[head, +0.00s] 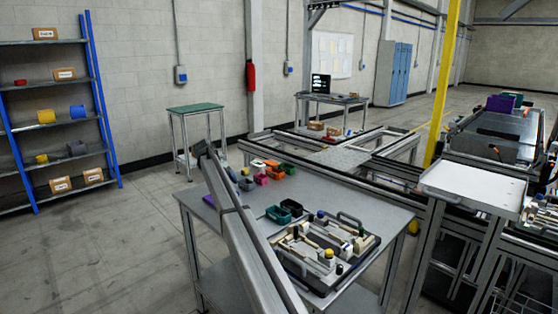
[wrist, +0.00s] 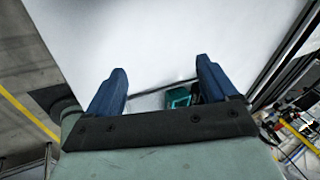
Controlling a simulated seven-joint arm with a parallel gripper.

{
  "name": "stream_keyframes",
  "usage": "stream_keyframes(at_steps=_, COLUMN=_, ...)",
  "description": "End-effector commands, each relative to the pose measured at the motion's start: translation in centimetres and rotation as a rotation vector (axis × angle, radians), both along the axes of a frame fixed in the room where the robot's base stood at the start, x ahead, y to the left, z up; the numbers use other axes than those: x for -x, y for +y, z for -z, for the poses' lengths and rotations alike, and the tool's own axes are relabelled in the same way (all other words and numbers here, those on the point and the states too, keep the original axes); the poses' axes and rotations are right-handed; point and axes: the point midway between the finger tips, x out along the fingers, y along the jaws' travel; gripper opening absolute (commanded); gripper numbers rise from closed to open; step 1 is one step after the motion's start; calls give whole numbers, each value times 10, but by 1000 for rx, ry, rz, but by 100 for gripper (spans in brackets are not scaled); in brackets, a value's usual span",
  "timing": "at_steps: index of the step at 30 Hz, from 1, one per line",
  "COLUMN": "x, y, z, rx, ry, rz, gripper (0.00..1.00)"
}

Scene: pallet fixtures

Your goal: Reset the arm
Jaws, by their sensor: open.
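My gripper (wrist: 161,66) shows in the wrist view as two blue fingers set wide apart. It is open, and nothing is held between the fingers. A broad pale surface fills the view beyond the fingertips. A teal box (wrist: 178,97) shows low between the fingers, beside the right one, partly hidden by the gripper. I cannot make out my gripper in the head view. There, a grey worktable (head: 237,221) carries a pallet fixture (head: 318,284) with several cream and dark parts.
A dark green bin (head: 278,215) and several small coloured bins stand on the worktable. A white tray (head: 471,188) stands to its right, near a yellow post (head: 443,80). A blue-framed shelf (head: 50,120) stands at the left. The floor between shelf and worktable is clear.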

Motion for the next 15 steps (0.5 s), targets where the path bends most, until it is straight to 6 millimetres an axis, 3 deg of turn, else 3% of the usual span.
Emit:
stream_keyframes(at_steps=1, x=14, y=27, z=-17, rx=13, ry=-79, rz=-61, gripper=86)
stream_keyframes(at_steps=3, x=23, y=60, z=-38, rx=30, ry=-184, rz=-140, gripper=86)
stream_keyframes(at_steps=6, x=35, y=98, z=-65, rx=51, ry=-307, rz=-237, gripper=86)
stream_keyframes(at_steps=15, x=84, y=176, z=-112, rx=108, ry=-541, rz=-484, gripper=86)
